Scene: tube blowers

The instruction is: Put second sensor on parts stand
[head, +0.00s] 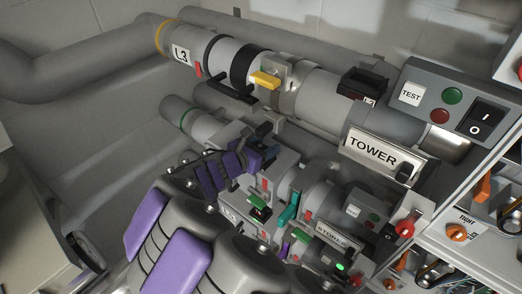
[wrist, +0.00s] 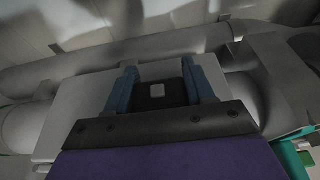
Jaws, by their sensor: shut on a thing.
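My gripper (head: 266,142) is over the lower pipe assembly in the head view, partly hidden by my own arm. In the wrist view my gripper (wrist: 158,84) has two blue fingers shut on a small black part (wrist: 172,94) with a pale square on its face. The black part looks like a sensor, but I cannot tell which one. It sits in front of a light grey surface, and I cannot tell whether it touches it. A black box-shaped device (head: 363,84) sits on the upper pipe. I cannot identify the parts stand for certain.
The upper pipe (head: 318,92) carries a yellow lever (head: 265,79) and a TOWER plate (head: 374,155). A control box (head: 455,100) and a white shelf unit (head: 465,240) with orange knobs stand at right. A grey surface (head: 40,205) is at left.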

